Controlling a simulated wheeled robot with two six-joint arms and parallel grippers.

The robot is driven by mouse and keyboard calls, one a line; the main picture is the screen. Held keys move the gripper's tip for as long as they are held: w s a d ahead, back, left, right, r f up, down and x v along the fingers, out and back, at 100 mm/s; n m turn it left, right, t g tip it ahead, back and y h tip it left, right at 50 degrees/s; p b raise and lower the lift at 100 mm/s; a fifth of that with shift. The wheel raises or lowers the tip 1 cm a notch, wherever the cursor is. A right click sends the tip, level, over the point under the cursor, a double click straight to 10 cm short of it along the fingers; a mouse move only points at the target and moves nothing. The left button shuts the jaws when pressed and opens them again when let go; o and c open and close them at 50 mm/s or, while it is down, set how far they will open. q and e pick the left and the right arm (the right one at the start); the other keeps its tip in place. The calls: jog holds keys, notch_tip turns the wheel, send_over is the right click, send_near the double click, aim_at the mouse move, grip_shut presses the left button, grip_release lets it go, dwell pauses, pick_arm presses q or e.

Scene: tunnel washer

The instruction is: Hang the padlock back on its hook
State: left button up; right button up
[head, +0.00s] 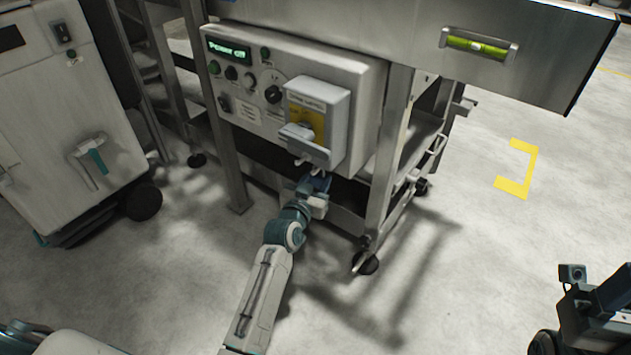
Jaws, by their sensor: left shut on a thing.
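My left gripper (317,187) is below the grey switch box on the control panel, and its arm reaches up from the bottom of the head view. It is shut on a small blue thing, which appears to be the padlock (319,181). The fingers partly hide it, and its shackle cannot be made out. Small pale hooks (300,163) stick out under the switch box (318,112), just above the gripper. I cannot tell whether the padlock touches a hook.
The control panel (245,103) has several buttons and a lit display. Steel frame legs (388,150) stand to the right of the gripper. A white wheeled cabinet (60,110) is at left.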

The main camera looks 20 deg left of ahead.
dwell(0.4)
pick_arm(q)
jog(key=o, duration=1.1)
